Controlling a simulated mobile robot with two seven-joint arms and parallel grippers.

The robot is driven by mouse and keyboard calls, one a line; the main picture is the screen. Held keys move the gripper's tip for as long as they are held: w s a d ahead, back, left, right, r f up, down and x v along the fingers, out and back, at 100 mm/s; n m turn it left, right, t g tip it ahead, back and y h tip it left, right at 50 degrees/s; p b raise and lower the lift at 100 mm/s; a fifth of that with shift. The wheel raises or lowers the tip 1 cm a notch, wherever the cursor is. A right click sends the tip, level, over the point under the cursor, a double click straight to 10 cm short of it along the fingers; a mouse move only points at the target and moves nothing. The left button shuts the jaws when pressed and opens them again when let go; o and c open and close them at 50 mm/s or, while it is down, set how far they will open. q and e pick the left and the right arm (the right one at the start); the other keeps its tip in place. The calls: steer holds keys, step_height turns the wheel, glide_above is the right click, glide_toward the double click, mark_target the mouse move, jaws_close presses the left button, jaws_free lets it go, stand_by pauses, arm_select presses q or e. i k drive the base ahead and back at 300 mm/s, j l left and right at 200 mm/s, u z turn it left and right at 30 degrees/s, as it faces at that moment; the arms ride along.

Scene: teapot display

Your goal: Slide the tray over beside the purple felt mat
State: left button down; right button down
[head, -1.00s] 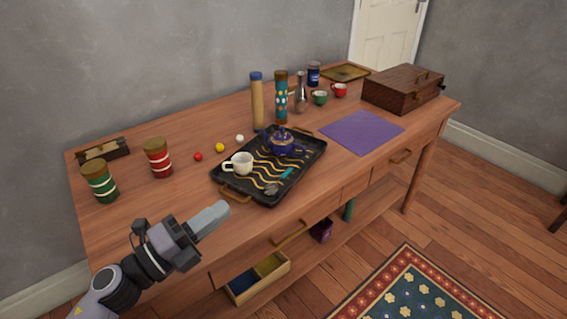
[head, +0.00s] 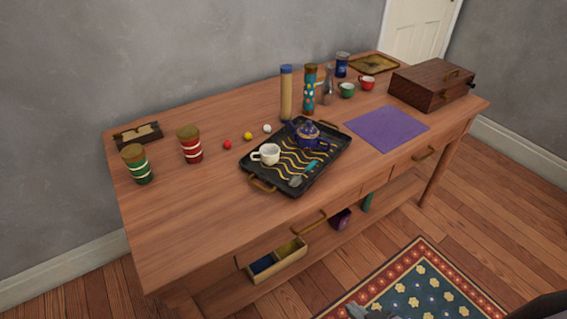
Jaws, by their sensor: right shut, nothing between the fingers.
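The black tray (head: 319,170) with gold wavy lines and brass handles lies on the wooden table. On it are a blue teapot (head: 308,138), a white cup (head: 266,154), and a small scoop with a teal handle (head: 309,168). The purple felt mat (head: 387,128) lies flat just right of the tray, close to its right corner. My right gripper (head: 357,311) barely shows at the bottom edge, over the floor and rug, well away from the tray. It is shut and empty, mostly cut off. My left gripper is out of view.
Red, yellow and white balls (head: 248,136) lie left of the tray's back edge. Tall containers (head: 286,95) stand behind it. A wooden box (head: 432,84) is at the back right, beyond the mat. The table's front left is clear.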

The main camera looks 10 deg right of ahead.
mark_target(293, 161)
steer(key=l+u, duration=0.1)
steer(key=u, duration=1.15)
steer(key=l+u, duration=0.3)
steer(key=u, duration=0.2)
steer(key=k+l+u, duration=0.1)
steer(key=l+u, duration=0.15)
steer(key=u, duration=0.25)
steer(key=k+l+u, duration=0.2)
steer(key=u, duration=0.15)
steer(key=k+l+u, duration=1)
steer(key=k, duration=0.65)
steer(key=j, duration=0.1)
